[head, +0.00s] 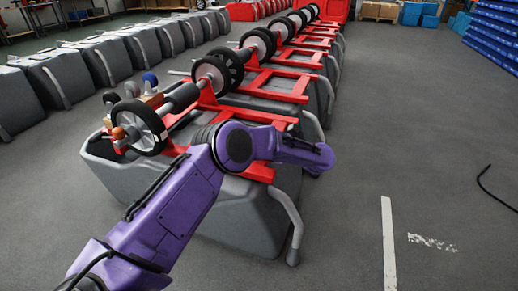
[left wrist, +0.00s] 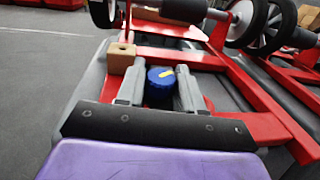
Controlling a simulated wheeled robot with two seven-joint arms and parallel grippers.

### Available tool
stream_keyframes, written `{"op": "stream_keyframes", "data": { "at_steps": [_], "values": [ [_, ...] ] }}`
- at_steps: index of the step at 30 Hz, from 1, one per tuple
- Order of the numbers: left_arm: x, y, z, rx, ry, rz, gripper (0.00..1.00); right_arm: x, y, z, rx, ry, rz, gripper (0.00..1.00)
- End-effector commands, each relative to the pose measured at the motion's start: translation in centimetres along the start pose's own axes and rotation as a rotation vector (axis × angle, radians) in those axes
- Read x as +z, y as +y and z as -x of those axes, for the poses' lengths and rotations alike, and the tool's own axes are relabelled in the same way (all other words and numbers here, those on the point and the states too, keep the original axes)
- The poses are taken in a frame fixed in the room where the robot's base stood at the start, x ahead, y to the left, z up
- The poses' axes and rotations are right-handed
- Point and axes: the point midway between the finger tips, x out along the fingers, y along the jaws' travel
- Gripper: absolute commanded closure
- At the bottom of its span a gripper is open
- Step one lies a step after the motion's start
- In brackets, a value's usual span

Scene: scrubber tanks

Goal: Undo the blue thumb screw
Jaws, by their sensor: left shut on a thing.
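The blue thumb screw (left wrist: 160,85) has a round blue cap with a yellow mark on its top. In the left wrist view it stands between the two grey fingers of my left gripper (left wrist: 160,76), which is shut on it. The screw's lower part and what it sits in are hidden. In the head view my purple left arm reaches over the nearest grey tank, and its gripper cannot be made out. A blue knob (head: 150,79) shows near a wooden block there; I cannot tell if it is the same screw. My right gripper is not in view.
A red frame (left wrist: 265,92) with wheels and rollers lies on the grey tank (head: 230,210). A wooden block (left wrist: 121,58) stands just behind the left finger. An orange knob (head: 118,133) is at the near wheel (head: 140,126). More tanks stand behind; the floor to the right is mostly clear.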

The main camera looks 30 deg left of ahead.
Motion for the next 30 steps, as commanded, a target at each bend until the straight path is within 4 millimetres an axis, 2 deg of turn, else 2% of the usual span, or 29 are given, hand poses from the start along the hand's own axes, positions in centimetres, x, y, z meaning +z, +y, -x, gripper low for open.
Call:
{"op": "stream_keyframes", "data": {
  "at_steps": [1,3,12,30],
  "values": [
    [-0.8,0.0,0.2,0.037,-0.001,0.002,0.94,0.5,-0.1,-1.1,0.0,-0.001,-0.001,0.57],
    [-0.8,0.0,0.2,0.093,-0.001,0.001,0.94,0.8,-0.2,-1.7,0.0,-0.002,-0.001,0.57],
    [-0.6,0.0,0.1,0.253,0.0,0.0,0.94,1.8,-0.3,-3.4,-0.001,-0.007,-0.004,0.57],
    [-0.3,0.1,-0.1,0.328,0.003,-0.006,0.94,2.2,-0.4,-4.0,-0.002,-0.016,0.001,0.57]
  ]
}}
